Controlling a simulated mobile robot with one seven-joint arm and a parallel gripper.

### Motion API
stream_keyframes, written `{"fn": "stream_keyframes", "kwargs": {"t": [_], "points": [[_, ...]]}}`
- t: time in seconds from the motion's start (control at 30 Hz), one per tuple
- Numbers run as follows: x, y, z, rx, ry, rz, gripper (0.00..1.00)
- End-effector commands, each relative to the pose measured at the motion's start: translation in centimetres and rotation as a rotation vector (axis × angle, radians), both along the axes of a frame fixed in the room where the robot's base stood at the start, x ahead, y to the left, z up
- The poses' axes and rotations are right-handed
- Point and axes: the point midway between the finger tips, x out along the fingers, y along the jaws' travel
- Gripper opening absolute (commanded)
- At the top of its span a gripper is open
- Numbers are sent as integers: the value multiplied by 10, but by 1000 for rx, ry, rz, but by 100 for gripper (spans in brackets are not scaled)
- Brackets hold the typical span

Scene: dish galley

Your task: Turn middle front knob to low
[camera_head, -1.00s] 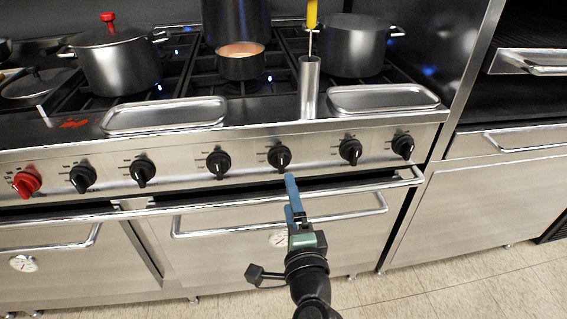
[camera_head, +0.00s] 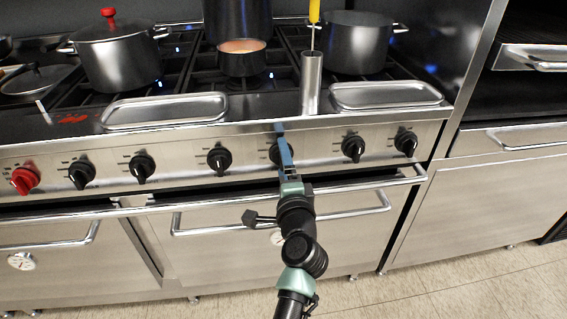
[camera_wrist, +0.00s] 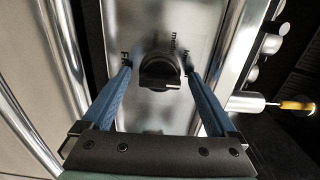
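A black round knob (camera_head: 273,155) on the steel front panel is partly hidden behind my gripper (camera_head: 282,140). In the wrist view, this knob (camera_wrist: 159,73) lies between the two blue fingers of my gripper (camera_wrist: 159,76). The fingers are spread, with a gap showing on each side of the knob. Its grip bar lies across the picture, with a small white mark at the right end. Printed labels around it are only partly readable.
Other black knobs stand on both sides, the nearest at left (camera_head: 219,161) and right (camera_head: 353,148). A red knob (camera_head: 25,179) is at far left. An oven rail (camera_head: 345,190) runs below the panel. Pots (camera_head: 357,45) and steel trays (camera_head: 388,95) are above.

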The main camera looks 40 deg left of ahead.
Motion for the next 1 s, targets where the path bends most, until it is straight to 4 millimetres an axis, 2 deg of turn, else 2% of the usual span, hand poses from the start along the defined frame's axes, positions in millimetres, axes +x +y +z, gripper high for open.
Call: {"fn": "stream_keyframes", "kwargs": {"t": [0.03, 0.07, 0.43, 0.73, 1.0], "points": [[0, 0, 0, 0, 0, 0, 83], [0, 0, 0, 0, 0, 0, 78], [0, 0, 0, 0, 0, 0, 11], [0, -1, -2, -27, -31, -2, 9], [0, -1, -3, -130, -154, -2, 9]]}}
